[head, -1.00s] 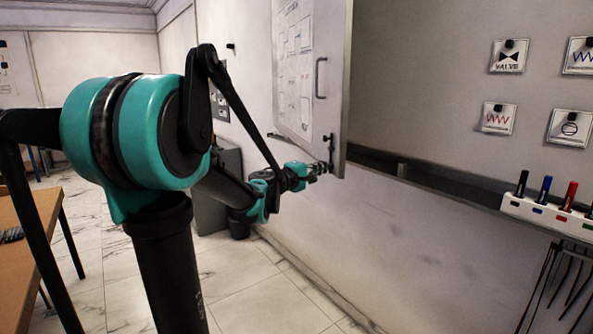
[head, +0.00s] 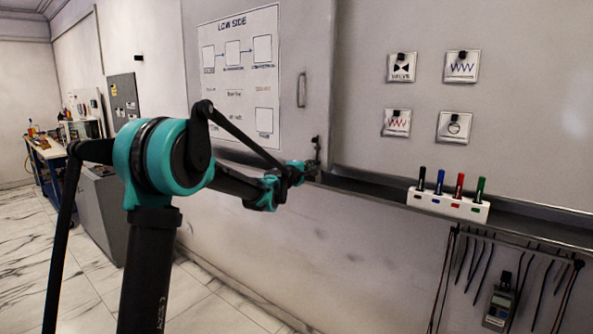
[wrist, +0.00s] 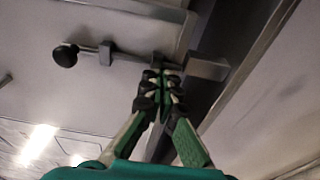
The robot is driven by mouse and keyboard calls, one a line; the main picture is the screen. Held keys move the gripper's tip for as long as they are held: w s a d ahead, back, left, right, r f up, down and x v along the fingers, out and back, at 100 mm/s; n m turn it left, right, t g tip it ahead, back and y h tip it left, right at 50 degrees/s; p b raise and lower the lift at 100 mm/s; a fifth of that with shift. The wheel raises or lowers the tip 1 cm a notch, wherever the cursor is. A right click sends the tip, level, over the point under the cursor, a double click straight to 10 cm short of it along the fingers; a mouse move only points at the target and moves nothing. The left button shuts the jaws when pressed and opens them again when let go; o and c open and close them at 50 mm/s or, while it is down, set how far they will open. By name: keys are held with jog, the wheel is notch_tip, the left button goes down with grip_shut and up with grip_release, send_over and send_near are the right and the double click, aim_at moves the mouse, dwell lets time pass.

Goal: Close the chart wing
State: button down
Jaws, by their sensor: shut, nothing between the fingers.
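The chart wing (head: 313,45) is the pale panel with the "LOW SIDE" chart (head: 240,75), in the head view left of centre. It lies nearly in line with the wall board; whether it is fully flush I cannot tell. Its upright pull handle (head: 301,90) and a small dark bolt (head: 316,148) are near its right edge. My gripper (head: 308,170) is at the wing's lower right corner, just below the bolt. In the wrist view my gripper (wrist: 163,80) is shut and empty, its tips close to the bolt rod with a black knob (wrist: 65,55). Contact is unclear.
A dark rail (head: 375,190) runs below the board. A white marker holder (head: 447,204) with several markers sits on it. Symbol cards (head: 462,66) hang above. Cables and a meter (head: 499,308) hang lower right. A grey cabinet (head: 103,210) stands left; the floor is open.

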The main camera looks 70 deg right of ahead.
aim_at(318, 164)
jog(key=shift+s+d, duration=0.65)
jog(key=shift+d, duration=0.15)
jog(key=shift+s+d+r, duration=0.25)
jog(key=shift+d+r, duration=0.15)
jog(key=shift+d, duration=0.3)
jog(key=shift+w, duration=0.55)
jog(key=shift+s+d+f, duration=0.1)
jog(key=shift+s+d, duration=0.2)
jog(key=shift+s, duration=0.2)
jog(key=shift+s+d+f, duration=0.1)
jog(key=shift+s+d, duration=0.2)
jog(key=shift+s, duration=0.2)
jog(key=shift+w+a+f, duration=0.15)
jog(key=shift+a, duration=0.3)
jog(key=w+a, duration=0.2)
jog(key=a, duration=0.5)
jog(key=shift+w+r, duration=0.2)
jog(key=shift+w, duration=0.2)
jog(key=shift+a, duration=0.1)
